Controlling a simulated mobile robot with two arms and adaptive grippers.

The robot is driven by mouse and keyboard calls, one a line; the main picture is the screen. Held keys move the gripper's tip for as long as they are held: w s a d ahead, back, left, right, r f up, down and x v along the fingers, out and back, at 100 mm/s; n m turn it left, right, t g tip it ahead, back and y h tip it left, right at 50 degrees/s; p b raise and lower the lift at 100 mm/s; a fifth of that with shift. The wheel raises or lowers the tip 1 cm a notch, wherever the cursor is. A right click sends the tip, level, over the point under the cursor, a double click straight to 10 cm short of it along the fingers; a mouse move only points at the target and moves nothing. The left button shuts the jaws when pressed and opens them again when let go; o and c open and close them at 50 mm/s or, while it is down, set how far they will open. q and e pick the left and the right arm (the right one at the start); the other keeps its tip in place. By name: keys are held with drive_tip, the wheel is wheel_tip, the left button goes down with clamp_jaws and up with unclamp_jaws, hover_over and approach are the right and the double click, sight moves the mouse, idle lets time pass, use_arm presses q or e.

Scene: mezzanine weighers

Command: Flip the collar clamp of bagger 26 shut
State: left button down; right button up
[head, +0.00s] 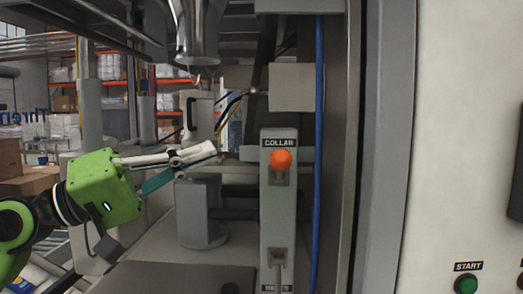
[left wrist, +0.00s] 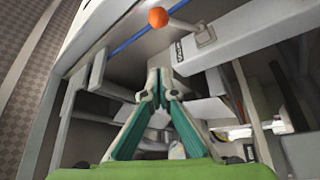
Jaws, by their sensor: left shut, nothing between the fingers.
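The collar clamp lever shows as an orange ball knob (head: 281,159) on a grey upright panel (head: 278,215) marked COLLAR. The knob sits near the top of the panel, just below the label. In the left wrist view the knob (left wrist: 157,18) is at the top, on a short arm coming out from the panel. My left gripper (head: 212,149) reaches in from the left, shut and empty, its fingertips left of the knob and apart from it. Its fingertips also show in the left wrist view (left wrist: 153,88), below the knob. No bagger number is legible. My right gripper is not in view.
A blue cable (head: 318,150) runs down just right of the panel, beside a grey frame post (head: 382,150). A metal spout (head: 196,40) hangs above. A grey pedestal (head: 202,215) stands left of the panel. A green START button (head: 467,284) is at lower right.

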sight(280, 168)
use_arm(q)
drive_tip(key=p+x, duration=0.7)
drive_tip(key=x, duration=0.4)
drive_tip(key=s+f+p, duration=0.1)
drive_tip(key=s+f, duration=0.1)
drive_tip(key=s, duration=0.1)
drive_tip(key=shift+s+f, duration=0.1)
drive_tip(key=shift+f, duration=0.3)
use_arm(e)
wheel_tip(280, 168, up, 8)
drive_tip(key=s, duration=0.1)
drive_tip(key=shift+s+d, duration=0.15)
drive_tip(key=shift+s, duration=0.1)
